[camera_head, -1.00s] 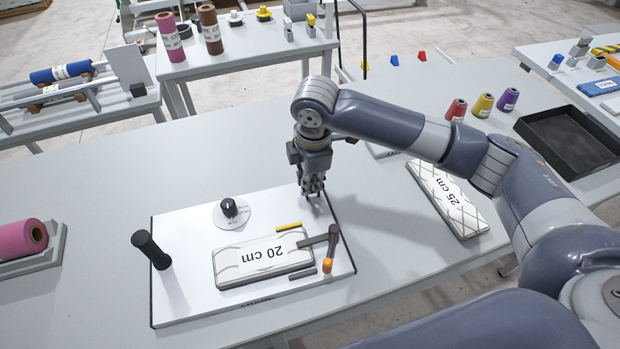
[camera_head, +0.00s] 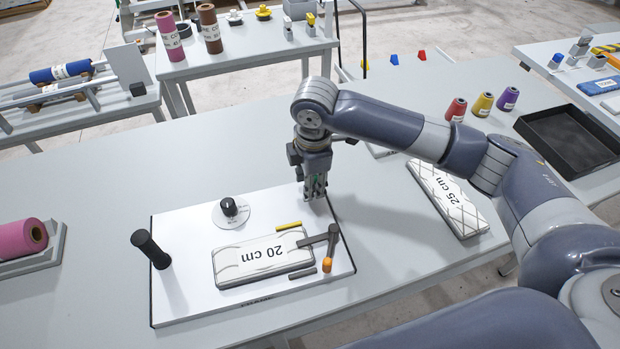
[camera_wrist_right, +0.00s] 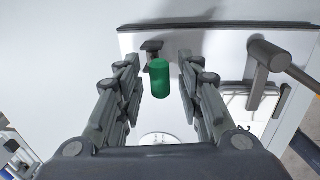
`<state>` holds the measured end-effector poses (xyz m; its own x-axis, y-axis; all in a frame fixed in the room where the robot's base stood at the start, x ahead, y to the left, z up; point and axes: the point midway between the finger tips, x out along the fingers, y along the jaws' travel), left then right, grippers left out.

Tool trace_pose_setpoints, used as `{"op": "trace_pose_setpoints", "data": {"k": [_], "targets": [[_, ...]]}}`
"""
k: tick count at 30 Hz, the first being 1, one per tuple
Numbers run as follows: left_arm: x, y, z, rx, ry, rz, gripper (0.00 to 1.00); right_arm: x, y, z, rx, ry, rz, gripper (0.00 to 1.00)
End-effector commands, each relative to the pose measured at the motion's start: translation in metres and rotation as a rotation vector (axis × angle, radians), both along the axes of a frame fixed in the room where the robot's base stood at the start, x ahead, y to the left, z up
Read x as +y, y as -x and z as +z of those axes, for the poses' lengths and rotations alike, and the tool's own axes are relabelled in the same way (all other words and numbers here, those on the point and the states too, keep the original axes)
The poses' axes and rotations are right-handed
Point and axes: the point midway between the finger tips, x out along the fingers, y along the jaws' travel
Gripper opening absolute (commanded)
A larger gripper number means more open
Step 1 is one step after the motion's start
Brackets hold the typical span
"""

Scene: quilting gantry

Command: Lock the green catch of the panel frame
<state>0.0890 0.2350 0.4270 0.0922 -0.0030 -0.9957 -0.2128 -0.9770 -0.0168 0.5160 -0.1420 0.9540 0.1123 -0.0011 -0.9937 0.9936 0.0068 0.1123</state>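The green catch (camera_wrist_right: 160,78) shows in the right wrist view as a short green cylinder beside a small dark bracket (camera_wrist_right: 152,47). My right gripper (camera_wrist_right: 163,86) is open, with one finger on each side of the catch and a visible gap to both. In the head view the right gripper (camera_head: 315,190) points down at the far right corner of the white panel frame (camera_head: 190,290), and its fingers largely hide the catch. The frame holds a padded panel (camera_head: 235,272) marked 20 cm. My left gripper is not in view.
On the frame stand a black post handle (camera_head: 150,248), a black knob (camera_head: 230,208) and a grey lever with an orange tip (camera_head: 327,264). A second panel (camera_head: 450,200) marked 25 cm lies to the right.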

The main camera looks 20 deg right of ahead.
Motion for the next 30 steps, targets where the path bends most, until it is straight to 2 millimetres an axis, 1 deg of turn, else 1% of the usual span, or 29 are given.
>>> {"op": "trace_pose_setpoints", "data": {"k": [7,11,14,21,24,27,30], "targets": [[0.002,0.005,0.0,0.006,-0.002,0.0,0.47,0.0,-0.001,0.003,-0.005,-0.001,-0.001,0.34],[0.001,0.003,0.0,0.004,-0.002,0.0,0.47,0.0,-0.001,0.014,-0.008,-0.002,-0.001,0.34],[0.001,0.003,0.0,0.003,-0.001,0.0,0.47,0.0,0.001,0.032,-0.01,-0.003,0.0,0.34],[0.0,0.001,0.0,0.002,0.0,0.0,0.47,0.001,0.007,0.083,-0.008,-0.002,0.0,0.34],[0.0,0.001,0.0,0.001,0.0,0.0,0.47,0.0,0.01,0.1,-0.006,-0.001,0.0,0.34],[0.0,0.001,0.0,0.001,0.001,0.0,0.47,0.0,0.011,0.112,-0.005,-0.002,-0.001,0.34],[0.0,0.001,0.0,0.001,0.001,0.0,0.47,0.0,0.013,0.118,-0.003,-0.001,0.0,0.34]]}}
